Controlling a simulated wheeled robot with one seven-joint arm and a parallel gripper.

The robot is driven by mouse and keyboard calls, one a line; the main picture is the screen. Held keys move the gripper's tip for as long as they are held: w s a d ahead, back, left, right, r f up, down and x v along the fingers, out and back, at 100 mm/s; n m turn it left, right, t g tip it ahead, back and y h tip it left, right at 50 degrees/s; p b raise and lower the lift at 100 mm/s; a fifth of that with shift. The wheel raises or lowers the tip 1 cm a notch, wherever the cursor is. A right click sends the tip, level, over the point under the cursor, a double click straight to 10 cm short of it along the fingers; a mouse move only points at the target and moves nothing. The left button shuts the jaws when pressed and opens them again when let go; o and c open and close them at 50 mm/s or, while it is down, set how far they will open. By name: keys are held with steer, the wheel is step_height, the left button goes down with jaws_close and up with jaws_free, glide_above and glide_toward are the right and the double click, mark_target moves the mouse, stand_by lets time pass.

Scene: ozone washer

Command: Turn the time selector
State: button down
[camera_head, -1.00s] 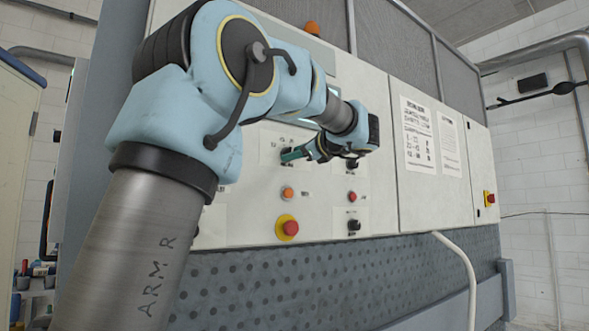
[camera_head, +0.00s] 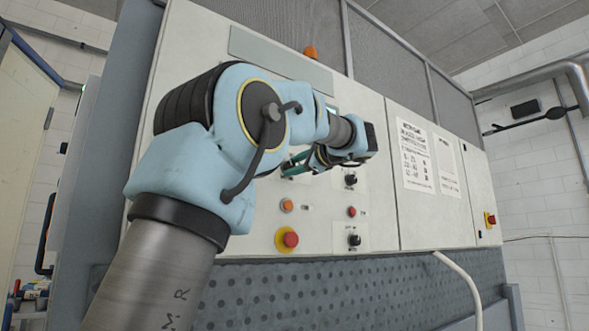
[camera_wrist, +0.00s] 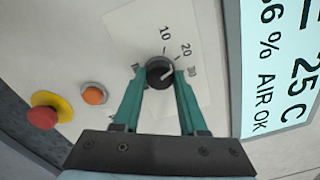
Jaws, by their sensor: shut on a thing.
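The time selector is a black round knob (camera_wrist: 158,72) on a white plate (camera_wrist: 140,35) marked 10, 20 and 30, seen in the wrist view. My gripper (camera_wrist: 160,79) has its two teal fingers on either side of the knob and is shut on it. A pale pointer line shows on the knob, towards the side of the 30 mark; its exact setting is hard to read. In the head view my gripper (camera_head: 292,166) is at the panel, and my arm and wrist hide the selector there.
The panel carries an orange button (camera_head: 287,205), a red stop button on yellow (camera_head: 288,239), a small red button (camera_head: 351,212) and black knobs (camera_head: 350,181) (camera_head: 354,240). A lit display (camera_wrist: 282,75) is close to my gripper. A white hose (camera_head: 462,272) hangs below.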

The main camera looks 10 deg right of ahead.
steer(key=shift+c, duration=2.2)
jaws_free()
steer(key=b+v, duration=0.1)
steer(key=v, duration=0.9)
steer(key=shift+s+b, duration=0.35)
steer(key=shift+b, duration=0.05)
steer(key=shift+d, duration=0.2)
